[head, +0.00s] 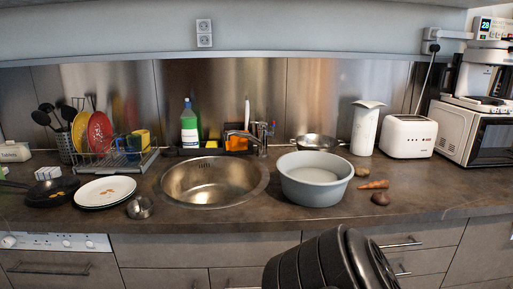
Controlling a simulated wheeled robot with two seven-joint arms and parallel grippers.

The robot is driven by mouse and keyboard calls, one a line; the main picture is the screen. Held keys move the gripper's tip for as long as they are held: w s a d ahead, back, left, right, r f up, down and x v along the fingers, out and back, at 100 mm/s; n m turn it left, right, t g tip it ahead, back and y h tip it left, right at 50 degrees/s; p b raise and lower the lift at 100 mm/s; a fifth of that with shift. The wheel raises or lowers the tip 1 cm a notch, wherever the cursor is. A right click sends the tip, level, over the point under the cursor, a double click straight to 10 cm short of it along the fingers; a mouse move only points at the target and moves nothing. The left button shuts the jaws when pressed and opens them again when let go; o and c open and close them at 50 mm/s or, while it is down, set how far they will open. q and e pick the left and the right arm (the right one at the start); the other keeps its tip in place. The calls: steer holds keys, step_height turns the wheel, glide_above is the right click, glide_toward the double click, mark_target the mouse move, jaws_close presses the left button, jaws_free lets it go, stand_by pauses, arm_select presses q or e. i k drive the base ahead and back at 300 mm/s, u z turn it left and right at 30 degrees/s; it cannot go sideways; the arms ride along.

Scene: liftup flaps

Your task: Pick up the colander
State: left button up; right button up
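A shallow metal bowl (317,142) with a small handle on its left stands at the back of the counter, partly hidden behind a large grey-blue tub (314,190). It looks like the colander, but holes are too small to tell. A smaller metal bowl or strainer (140,208) sits near the front edge, left of the sink. Neither gripper shows; a black rounded part of mine rises at the bottom centre-right, below the tub.
A round sink (212,182) with a faucet (262,138) lies left of the tub. Vegetables (373,185) lie to its right, before a paper roll (366,128) and toaster (408,137). A dish rack (112,160) and plates (105,191) fill the left. The front right counter is clear.

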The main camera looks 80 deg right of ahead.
mark_target(322, 143)
steer(key=k, duration=1.6)
steer(key=z, duration=0.1)
